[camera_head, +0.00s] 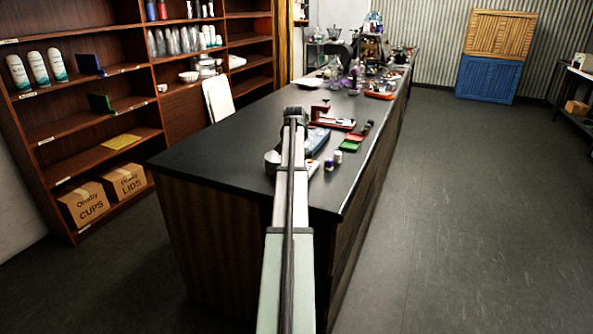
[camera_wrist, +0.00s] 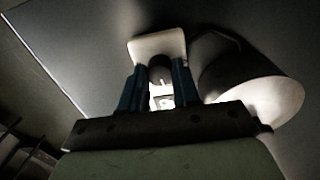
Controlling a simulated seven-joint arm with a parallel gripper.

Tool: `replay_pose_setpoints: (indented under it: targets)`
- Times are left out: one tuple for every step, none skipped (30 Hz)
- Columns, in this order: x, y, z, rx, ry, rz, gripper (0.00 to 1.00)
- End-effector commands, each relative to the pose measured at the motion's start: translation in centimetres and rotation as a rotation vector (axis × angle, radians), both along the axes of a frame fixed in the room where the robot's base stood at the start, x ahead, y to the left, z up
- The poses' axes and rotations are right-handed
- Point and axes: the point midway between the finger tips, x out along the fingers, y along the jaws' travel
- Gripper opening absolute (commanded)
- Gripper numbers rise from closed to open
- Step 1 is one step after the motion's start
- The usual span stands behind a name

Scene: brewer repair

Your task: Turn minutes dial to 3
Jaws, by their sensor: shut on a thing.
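In the wrist view my gripper (camera_wrist: 158,66) has its two blue fingers on either side of a dark round knob (camera_wrist: 160,74), closed on it. A pale square plate with rounded corners (camera_wrist: 157,43) shows just beyond the fingertips. I see no numbers or pointer, so I cannot tell the setting of the minutes dial, or whether this knob is that dial. In the head view my arm reaches over the dark counter (camera_head: 220,150), and its end hides the fingers and what they hold.
A dark cone-like object with a bright open end (camera_wrist: 240,82) stands close to the right of my fingers. The counter's near left part is clear.

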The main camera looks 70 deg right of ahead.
Motion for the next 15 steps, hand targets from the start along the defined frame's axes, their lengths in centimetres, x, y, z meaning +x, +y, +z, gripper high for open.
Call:
replay_pose_setpoints:
  targets:
    - [0.01, -0.12, 0.05, -0.002, 0.0, -0.046, 0.0]
    - [0.01, -0.13, 0.05, -0.002, 0.0, -0.074, 0.0]
    - [0.01, -0.13, 0.05, -0.002, 0.0, -0.112, 0.0]
    - [0.01, -0.14, 0.05, -0.002, 0.0, -0.141, 0.0]
    - [0.01, -0.14, 0.05, -0.002, 0.0, -0.169, 0.0]
    - [0.02, -0.14, 0.05, -0.002, 0.0, -0.206, 0.0]
    - [0.01, -0.15, 0.05, -0.002, 0.0, -0.235, 0.0]
    - [0.02, -0.15, 0.05, -0.002, 0.0, -0.262, 0.0]
    - [0.02, -0.15, 0.05, -0.002, 0.0, -0.299, 0.0]
    - [0.02, -0.16, 0.05, -0.002, 0.0, -0.325, 0.0]
    - [0.02, -0.15, 0.05, -0.002, 0.0, -0.351, 0.0]
    - [0.02, -0.15, 0.05, -0.002, 0.0, -0.385, 0.0]
    - [0.02, -0.16, 0.05, -0.002, 0.0, -0.409, 0.0]
    - [0.02, -0.16, 0.05, -0.002, 0.0, -0.433, 0.0]
    - [0.02, -0.16, 0.05, -0.001, 0.0, -0.463, 0.0]
